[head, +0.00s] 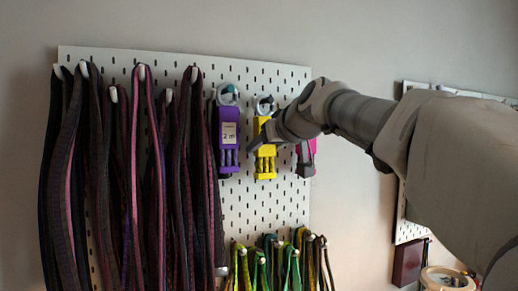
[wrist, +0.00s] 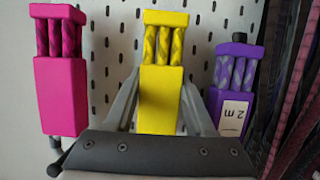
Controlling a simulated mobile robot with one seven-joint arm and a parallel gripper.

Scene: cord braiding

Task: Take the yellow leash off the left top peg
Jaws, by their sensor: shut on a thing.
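The yellow leash (head: 265,157) is a block with braided strands at its lower end. It hangs on the pegboard between a purple leash (head: 229,135) and a pink one (head: 310,152). A pale ring (head: 264,103) shows above the yellow block at a peg; I cannot tell whether it bears on the peg. My gripper (head: 262,139) reaches in from the right and is shut on the yellow block. In the wrist view, the yellow leash (wrist: 161,90) sits between the two fingers, with the pink leash (wrist: 60,95) left and the purple leash (wrist: 233,85) right. Its ring is hidden there.
Long dark purple and pink straps (head: 140,150) hang over the left half of the pegboard (head: 245,205). Green and yellow cords (head: 265,265) hang on lower pegs. A second board (head: 411,225) stands at the right, partly behind my arm, with a tape-like roll (head: 447,279) below.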

